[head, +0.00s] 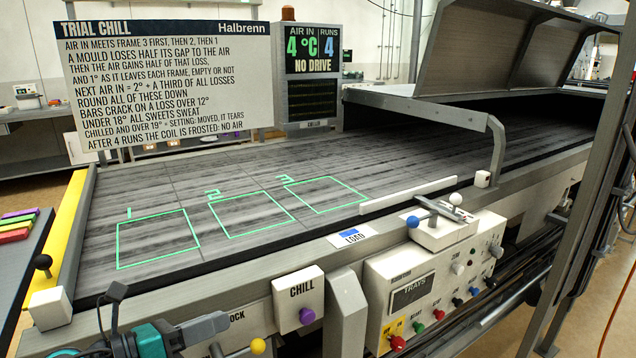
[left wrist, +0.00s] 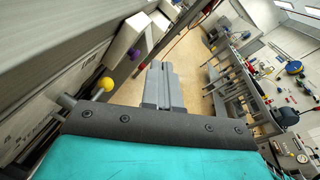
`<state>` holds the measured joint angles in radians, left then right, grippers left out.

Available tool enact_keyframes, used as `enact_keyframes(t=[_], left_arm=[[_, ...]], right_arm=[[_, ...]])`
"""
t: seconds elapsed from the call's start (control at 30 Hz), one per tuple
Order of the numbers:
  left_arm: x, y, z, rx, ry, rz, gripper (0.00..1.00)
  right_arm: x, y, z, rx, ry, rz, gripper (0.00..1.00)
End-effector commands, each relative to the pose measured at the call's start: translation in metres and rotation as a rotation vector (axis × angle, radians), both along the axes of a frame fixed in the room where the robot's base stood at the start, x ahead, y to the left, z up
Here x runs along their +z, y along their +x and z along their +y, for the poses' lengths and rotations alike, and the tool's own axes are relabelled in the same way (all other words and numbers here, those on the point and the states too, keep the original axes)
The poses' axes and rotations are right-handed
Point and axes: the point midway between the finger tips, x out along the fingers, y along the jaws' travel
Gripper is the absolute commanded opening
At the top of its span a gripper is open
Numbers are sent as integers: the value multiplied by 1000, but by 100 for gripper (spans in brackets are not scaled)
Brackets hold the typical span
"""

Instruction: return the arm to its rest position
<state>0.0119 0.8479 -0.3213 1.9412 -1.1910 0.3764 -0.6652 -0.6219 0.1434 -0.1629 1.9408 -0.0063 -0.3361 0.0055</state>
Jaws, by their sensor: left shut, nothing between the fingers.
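My left arm comes in at the lower left of the head view. Its left gripper (head: 218,323) is in front of the machine's front side, below the belt edge and left of the CHILL box (head: 298,300). In the left wrist view the gripper's grey fingers (left wrist: 162,86) are together and empty, with open floor beyond them. The gripper appears apart from the yellow ball knob (left wrist: 105,84) and the purple knob (left wrist: 134,54). My right gripper is in neither view.
The belt (head: 330,235) has three empty green frames. A control panel (head: 425,285) with several knobs projects at the front right. A black ball lever (head: 42,262) stands at the left. A sign (head: 168,85) stands behind the belt. Floor (left wrist: 200,110) shows beyond the fingers.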

Motion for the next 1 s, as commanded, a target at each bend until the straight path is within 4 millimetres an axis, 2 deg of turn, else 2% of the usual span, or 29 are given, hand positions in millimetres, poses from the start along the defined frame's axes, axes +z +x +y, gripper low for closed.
enact_keyframes(t=[0.03,0.07,0.17,0.27,0.4,0.5,0.6,0.7,1.0], left_arm=[[-10,-5,-7,68,-196,117,0],[-15,-8,-8,115,-320,192,0],[-42,-16,-4,291,-726,456,0],[-82,-32,4,488,-1116,723,0],[-149,-73,9,780,-1611,1068,0],[-188,-107,5,963,-1884,1251,0],[-213,-133,-2,1092,-2067,1371,0],[-225,-148,-7,1159,-2162,1430,0],[-228,-151,-8,1177,-2190,1448,0]], right_arm=[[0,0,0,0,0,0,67],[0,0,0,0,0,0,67],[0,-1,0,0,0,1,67],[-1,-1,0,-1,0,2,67],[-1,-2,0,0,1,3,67],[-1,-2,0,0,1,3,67],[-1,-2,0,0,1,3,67],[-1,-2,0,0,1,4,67],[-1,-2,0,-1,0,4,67]])
